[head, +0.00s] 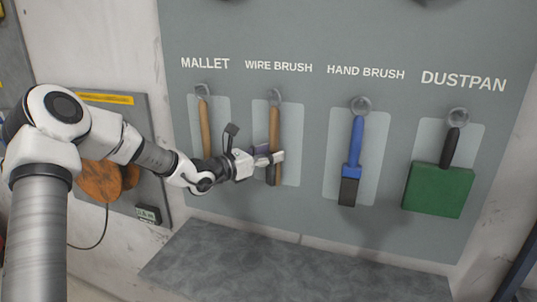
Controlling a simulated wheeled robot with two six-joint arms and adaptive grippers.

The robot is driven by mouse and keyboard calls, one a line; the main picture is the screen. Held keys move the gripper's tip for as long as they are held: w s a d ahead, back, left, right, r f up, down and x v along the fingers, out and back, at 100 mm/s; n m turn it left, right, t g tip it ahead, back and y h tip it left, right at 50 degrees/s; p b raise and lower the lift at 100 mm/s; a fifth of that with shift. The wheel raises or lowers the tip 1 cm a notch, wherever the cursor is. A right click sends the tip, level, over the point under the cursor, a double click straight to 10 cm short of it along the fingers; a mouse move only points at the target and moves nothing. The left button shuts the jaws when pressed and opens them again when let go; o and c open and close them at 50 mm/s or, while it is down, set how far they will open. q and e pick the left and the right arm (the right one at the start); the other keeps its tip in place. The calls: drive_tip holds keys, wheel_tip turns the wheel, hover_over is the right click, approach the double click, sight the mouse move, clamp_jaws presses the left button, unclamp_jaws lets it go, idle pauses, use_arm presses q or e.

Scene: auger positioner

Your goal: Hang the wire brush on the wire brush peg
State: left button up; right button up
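The wire brush (274,130) has a long wooden handle and stands upright, handle up, in front of the pale panel under the WIRE BRUSH label. The top of its handle is at the round wire brush peg (275,96); I cannot tell whether the peg bears it. My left gripper (272,158) reaches in from the left, with its fingers closed around the lower part of the brush and one finger crossing in front. The brush's lower end (275,180) shows below the fingers. My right gripper is not in view.
On the grey tool board (315,215), a mallet (205,128) hangs at left, partly behind my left gripper. A blue hand brush (355,145) and green dustpan (438,190) hang to the right. A grey ledge (290,275) lies below. The space before the board's right side is free.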

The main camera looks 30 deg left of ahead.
use_arm(q)
drive_tip(key=shift+s, duration=0.1)
drive_tip(key=v, duration=0.7)
drive_tip(key=shift+s, duration=0.1)
idle(0.4)
